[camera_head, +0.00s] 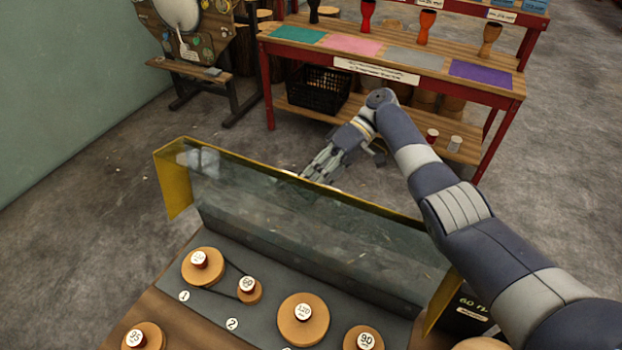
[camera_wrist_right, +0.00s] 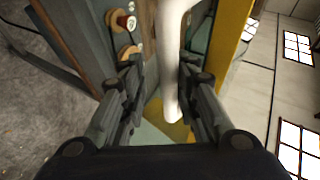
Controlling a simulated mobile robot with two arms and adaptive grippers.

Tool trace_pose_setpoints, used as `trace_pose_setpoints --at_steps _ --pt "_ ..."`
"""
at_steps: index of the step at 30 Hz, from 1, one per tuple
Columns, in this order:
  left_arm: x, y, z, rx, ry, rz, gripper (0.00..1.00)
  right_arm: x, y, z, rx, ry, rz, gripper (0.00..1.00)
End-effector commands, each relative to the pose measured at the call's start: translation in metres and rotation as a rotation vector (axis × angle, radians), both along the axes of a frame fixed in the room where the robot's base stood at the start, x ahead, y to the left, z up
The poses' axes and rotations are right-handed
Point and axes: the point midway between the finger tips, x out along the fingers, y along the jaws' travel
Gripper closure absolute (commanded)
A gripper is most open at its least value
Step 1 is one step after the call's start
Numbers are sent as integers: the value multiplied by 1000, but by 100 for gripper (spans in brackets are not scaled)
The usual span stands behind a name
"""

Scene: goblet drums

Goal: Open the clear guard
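The clear guard (camera_head: 300,210) is a see-through panel with a yellow frame at the far side of a board with wooden pulleys. Its yellow top edge slopes down from left to right. My right gripper (camera_head: 318,170) is at the far side of this edge, with its fingertips partly hidden by it. In the right wrist view, a white bar-shaped handle (camera_wrist_right: 170,70) lies between the fingers of my right gripper (camera_wrist_right: 162,95), nearer the right finger. The fingers stand apart, with a gap on the left of the bar. My left gripper is not in view.
Several wooden pulleys (camera_head: 303,318) with numbered caps sit on the dark board (camera_head: 262,300), two joined by a belt. A red-framed bench (camera_head: 395,60) with coloured mats and a black crate (camera_head: 318,90) stands behind. Grey floor lies between.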

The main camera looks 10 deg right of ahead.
Motion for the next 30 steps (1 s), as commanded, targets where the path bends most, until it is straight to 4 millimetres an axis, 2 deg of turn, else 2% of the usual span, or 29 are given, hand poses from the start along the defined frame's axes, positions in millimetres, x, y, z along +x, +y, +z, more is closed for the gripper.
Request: trace_pose_setpoints --at_steps 11,14,24,30 --pt "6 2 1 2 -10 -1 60 3 0 10 7 -11 -5 67" --pt "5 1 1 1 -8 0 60 4 0 23 7 -13 -5 67" --pt "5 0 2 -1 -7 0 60 4 1 88 7 -14 -1 67" --pt "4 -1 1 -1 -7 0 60 3 1 103 5 -8 -2 67"
